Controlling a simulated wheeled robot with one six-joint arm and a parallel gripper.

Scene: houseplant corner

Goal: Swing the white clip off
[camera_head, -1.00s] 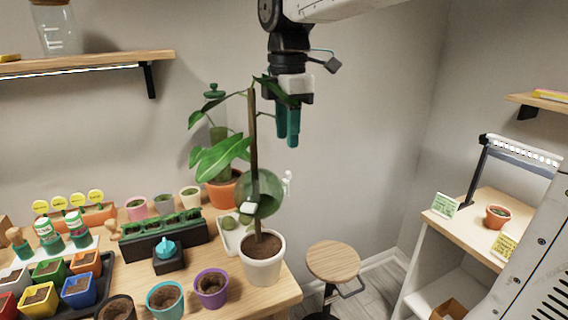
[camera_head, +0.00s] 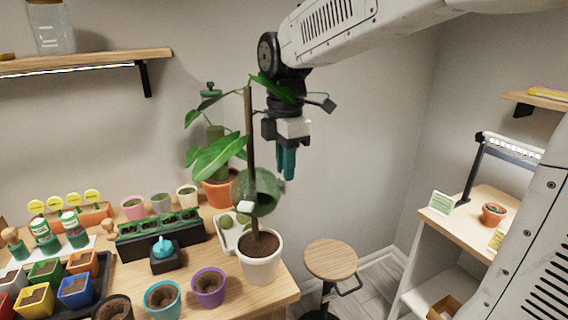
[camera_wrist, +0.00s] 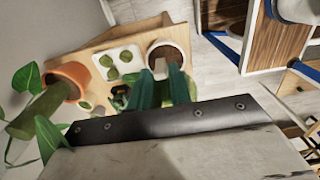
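The white clip (camera_head: 246,206) is at the dark stake (camera_head: 251,160) of the plant in the white pot (camera_head: 261,262), in front of a large round green leaf (camera_head: 262,190). My gripper (camera_head: 286,178) points down with its teal fingers, above and to the right of the clip and apart from it. In the wrist view the two teal fingers (camera_wrist: 163,80) show a narrow gap with nothing held between them. A small pale piece (camera_wrist: 160,68) shows beyond the fingertips there, perhaps the clip. The white pot (camera_wrist: 182,48) lies beyond.
A leafy plant in an orange pot (camera_head: 219,191) stands behind the stake. A white tray (camera_head: 226,240) with green pieces sits left of the white pot. Several small pots and a seedling tray (camera_head: 160,232) fill the wooden bench. A stool (camera_head: 331,260) stands right of it.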

